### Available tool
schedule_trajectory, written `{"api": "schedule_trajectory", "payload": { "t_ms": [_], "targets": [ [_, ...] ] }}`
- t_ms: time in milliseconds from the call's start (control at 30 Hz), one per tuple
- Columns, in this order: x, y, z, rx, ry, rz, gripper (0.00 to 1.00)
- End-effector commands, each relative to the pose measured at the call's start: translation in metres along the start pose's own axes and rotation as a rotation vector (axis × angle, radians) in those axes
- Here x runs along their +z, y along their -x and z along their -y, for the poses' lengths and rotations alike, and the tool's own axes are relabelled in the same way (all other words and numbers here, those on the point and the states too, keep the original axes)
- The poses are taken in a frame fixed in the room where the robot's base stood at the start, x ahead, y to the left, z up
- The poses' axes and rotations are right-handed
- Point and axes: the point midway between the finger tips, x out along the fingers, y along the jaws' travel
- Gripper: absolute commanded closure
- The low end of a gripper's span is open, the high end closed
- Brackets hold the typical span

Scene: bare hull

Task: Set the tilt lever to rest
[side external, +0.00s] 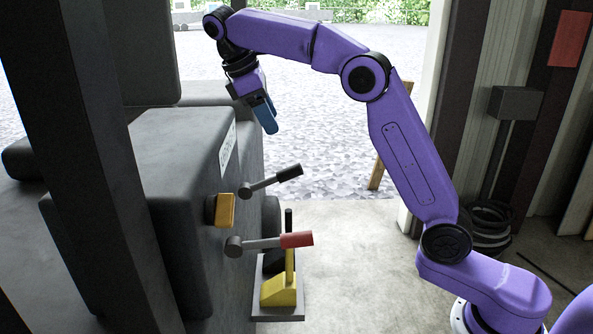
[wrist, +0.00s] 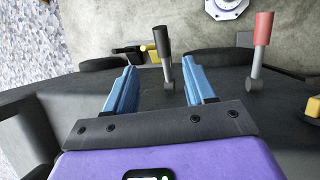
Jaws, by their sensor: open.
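Two levers stick out from the side of a dark grey machine (side external: 180,150); I cannot tell which one is the tilt lever. The black-handled lever (side external: 289,173) points right and slightly up. The red-handled lever (side external: 297,240) sits lower and nearer the camera, almost level. My gripper (side external: 268,122) is open and empty, above the black-handled lever and apart from it. In the wrist view my gripper (wrist: 157,68) has its blue fingers spread. There the black-handled lever (wrist: 162,42) shows between the fingertips, and the red-handled lever (wrist: 262,35) stands to the right.
A yellow block (side external: 225,210) is on the machine's face beside the levers, below a white label (side external: 228,150). A yellow pedestal (side external: 279,291) with an upright dark-tipped stick stands beneath the red handle. A dark post (side external: 90,150) is at the left. Concrete floor (side external: 350,270) to the right is clear.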

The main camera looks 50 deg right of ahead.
Motion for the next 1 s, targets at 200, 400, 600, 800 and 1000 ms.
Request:
{"api": "schedule_trajectory", "payload": {
  "t_ms": [200, 400, 600, 800, 1000],
  "targets": [
    [0.001, -0.013, 0.0, -0.002, 0.001, 0.0, 0.45],
    [0.001, -0.031, 0.001, -0.002, 0.001, 0.002, 0.45],
    [0.001, -0.058, 0.001, -0.002, 0.001, 0.002, 0.45],
    [0.002, -0.089, 0.001, -0.003, 0.0, 0.003, 0.45],
    [0.001, -0.124, 0.001, -0.003, 0.0, 0.002, 0.45]
  ]
}}
